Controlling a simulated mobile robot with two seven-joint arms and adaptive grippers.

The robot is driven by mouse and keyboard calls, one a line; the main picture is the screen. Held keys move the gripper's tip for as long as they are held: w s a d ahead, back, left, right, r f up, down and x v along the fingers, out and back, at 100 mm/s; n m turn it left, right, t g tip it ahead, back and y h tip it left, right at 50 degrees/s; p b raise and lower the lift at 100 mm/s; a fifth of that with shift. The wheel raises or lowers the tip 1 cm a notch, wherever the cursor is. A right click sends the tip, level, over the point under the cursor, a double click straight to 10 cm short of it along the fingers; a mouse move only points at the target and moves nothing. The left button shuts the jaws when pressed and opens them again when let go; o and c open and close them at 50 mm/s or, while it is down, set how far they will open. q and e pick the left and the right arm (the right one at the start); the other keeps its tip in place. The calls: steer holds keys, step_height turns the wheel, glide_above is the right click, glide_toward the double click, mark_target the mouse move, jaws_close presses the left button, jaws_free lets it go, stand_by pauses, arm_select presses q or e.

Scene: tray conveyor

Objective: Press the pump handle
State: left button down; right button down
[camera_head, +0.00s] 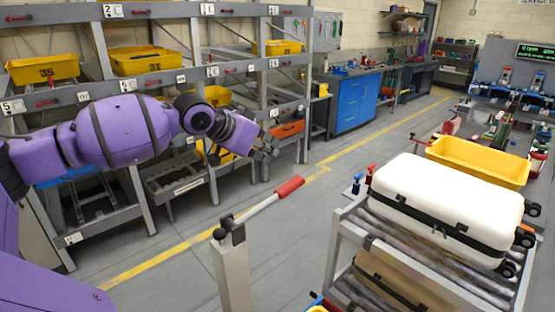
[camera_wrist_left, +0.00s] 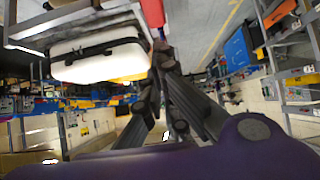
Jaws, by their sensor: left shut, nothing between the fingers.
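The pump handle (camera_head: 289,187) has a red grip on a light metal lever, which slants up to the right from a dark pivot on a grey post (camera_head: 230,270). Its red end also shows at the top of the left wrist view (camera_wrist_left: 152,12), just beyond my fingertips. My left gripper (camera_head: 266,150) is shut and empty. In the head view it appears above and slightly left of the red grip, with a visible gap between them. In the left wrist view the closed fingertips (camera_wrist_left: 163,52) point toward the grip. My right gripper is not in view.
A roller rack (camera_head: 440,262) with a white case (camera_head: 447,202) and a yellow bin (camera_head: 478,162) stands on the right. Grey shelving with yellow bins (camera_head: 145,60) fills the left. A blue cabinet (camera_head: 355,102) stands behind. Open floor lies between, with a yellow line.

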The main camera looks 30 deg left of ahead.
arm_select(q)
glide_above(289, 185)
step_height(289, 185, down, 6)
steer(key=shift+s+r+b, duration=0.1)
steer(key=shift+r+b, duration=0.15)
steer(key=shift+b, duration=0.1)
step_height(289, 185, down, 2)
steer(key=shift+f, duration=0.85)
